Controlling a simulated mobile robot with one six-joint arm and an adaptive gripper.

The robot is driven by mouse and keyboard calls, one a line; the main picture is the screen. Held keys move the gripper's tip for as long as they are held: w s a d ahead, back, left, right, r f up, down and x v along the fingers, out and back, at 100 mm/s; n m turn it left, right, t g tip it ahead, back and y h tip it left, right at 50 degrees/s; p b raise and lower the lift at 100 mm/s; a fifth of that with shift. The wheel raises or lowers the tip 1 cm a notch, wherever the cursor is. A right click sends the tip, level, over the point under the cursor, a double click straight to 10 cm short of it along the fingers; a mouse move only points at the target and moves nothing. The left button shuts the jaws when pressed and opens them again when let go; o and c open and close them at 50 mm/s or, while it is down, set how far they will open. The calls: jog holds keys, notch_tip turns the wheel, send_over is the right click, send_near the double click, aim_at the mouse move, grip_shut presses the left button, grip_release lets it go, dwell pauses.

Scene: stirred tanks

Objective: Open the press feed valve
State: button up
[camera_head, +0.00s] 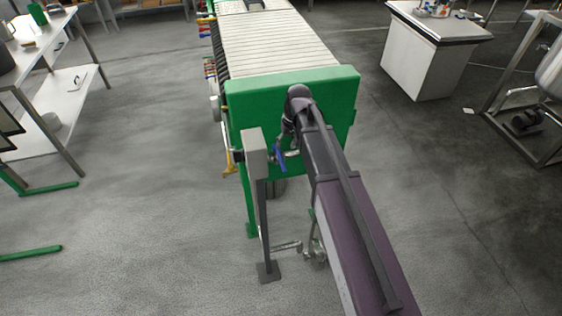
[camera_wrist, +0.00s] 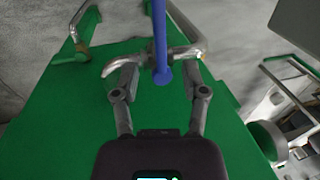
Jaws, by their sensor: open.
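The blue valve lever (camera_head: 279,158) is at the front of the green press end plate (camera_head: 293,90), beside a metal pipe. In the wrist view the lever (camera_wrist: 160,42) runs from the top edge down to a rounded end between my fingers. My gripper (camera_wrist: 160,74) is open, with one finger on each side of that end. I cannot tell whether either finger touches it. A curved metal pipe (camera_wrist: 185,52) passes close to the fingertips. In the head view my arm hides most of the gripper and part of the valve.
A grey post (camera_head: 262,215) with a box (camera_head: 255,150) on top stands just left of the valve. Metal pipework (camera_head: 288,246) lies low beside my arm. A white bench (camera_head: 70,95) is at left and a white cabinet (camera_head: 432,60) at right. Open floor lies on both sides.

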aim_at(282, 159)
jog(key=shift+s+a+f+b, duration=0.1)
jog(key=shift+a+f+b, duration=0.1)
jog(key=shift+f+b, duration=0.85)
jog(key=shift+s+a+f+b, duration=0.1)
jog(key=shift+a+f+b, duration=0.15)
jog(key=shift+f+b, duration=0.75)
jog(key=shift+a+f+b, duration=0.2)
jog(key=shift+f+b, duration=0.7)
jog(key=shift+f, duration=0.3)
grip_shut()
